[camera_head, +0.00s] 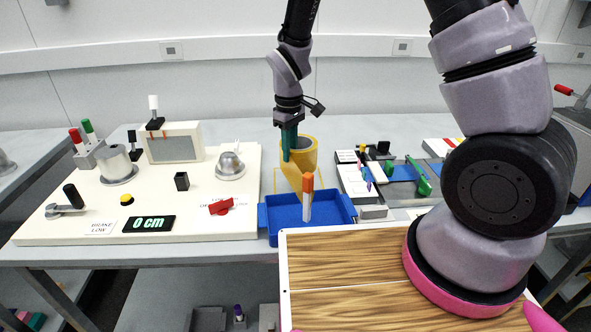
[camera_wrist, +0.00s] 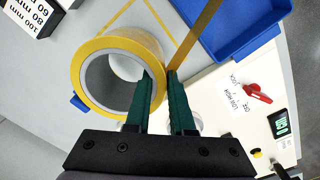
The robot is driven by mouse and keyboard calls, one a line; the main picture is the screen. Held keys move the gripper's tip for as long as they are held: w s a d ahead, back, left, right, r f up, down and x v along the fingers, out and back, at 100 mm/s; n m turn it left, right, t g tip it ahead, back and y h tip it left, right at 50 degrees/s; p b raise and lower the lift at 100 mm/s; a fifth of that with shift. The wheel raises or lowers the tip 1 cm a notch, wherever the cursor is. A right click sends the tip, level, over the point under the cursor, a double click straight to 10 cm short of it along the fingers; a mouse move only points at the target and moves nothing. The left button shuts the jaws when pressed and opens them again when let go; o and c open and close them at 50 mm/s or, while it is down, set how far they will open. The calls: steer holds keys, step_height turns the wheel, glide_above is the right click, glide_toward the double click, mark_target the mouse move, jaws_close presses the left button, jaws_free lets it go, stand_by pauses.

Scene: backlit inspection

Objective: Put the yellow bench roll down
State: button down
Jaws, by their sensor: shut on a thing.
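The yellow bench roll (camera_head: 306,153) is a wide ring with a grey inner core, behind the blue tray. In the wrist view the roll (camera_wrist: 91,62) shows its open end, and a flat yellow strip runs from beside it to the upper right. My gripper (camera_head: 289,150) has green fingers shut on the roll's wall; in the wrist view my gripper (camera_wrist: 160,76) has one finger inside the ring and one outside. A yellow outline (camera_head: 269,182) is marked on the bench around and below the roll. I cannot tell whether the roll touches the bench.
The blue tray (camera_head: 285,236) with an orange-capped marker (camera_head: 307,197) stands in front of the roll. A cream panel (camera_head: 80,212) with a red switch (camera_head: 221,206) is at left. Blocks and a green-ended fixture (camera_head: 418,176) are at right. A wooden board (camera_head: 345,307) is nearest.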

mark_target(290, 174)
steer(key=shift+f, duration=2.6)
steer(key=shift+f, duration=0.15)
steer(key=c, duration=0.8)
jaws_free()
step_height(290, 174, up, 12)
steer(key=shift+r, duration=0.2)
steer(key=d+r+m+t+y, duration=0.1)
steer(key=d+r+m, duration=0.2)
steer(key=d+r, duration=0.5)
steer(key=s+d+r+m+t, duration=0.2)
steer(key=s+d+r+m, duration=0.1)
steer(key=r, duration=0.3)
steer(key=s+d+r+m+t, duration=0.2)
steer(key=s+d+r+m, duration=0.2)
steer(key=s+d+r, duration=0.1)
steer(key=s+d+r+m+t+y, duration=0.1)
steer(key=s+d+r+m+t, duration=0.1)
steer(key=s+d+r, duration=0.3)
steer(key=shift+s+r+m, duration=0.4)
steer(key=shift+r, duration=0.2)
steer(key=shift+s+r+m, duration=0.35)
steer(key=shift+r+m, duration=0.05)
steer(key=shift+r, duration=0.2)
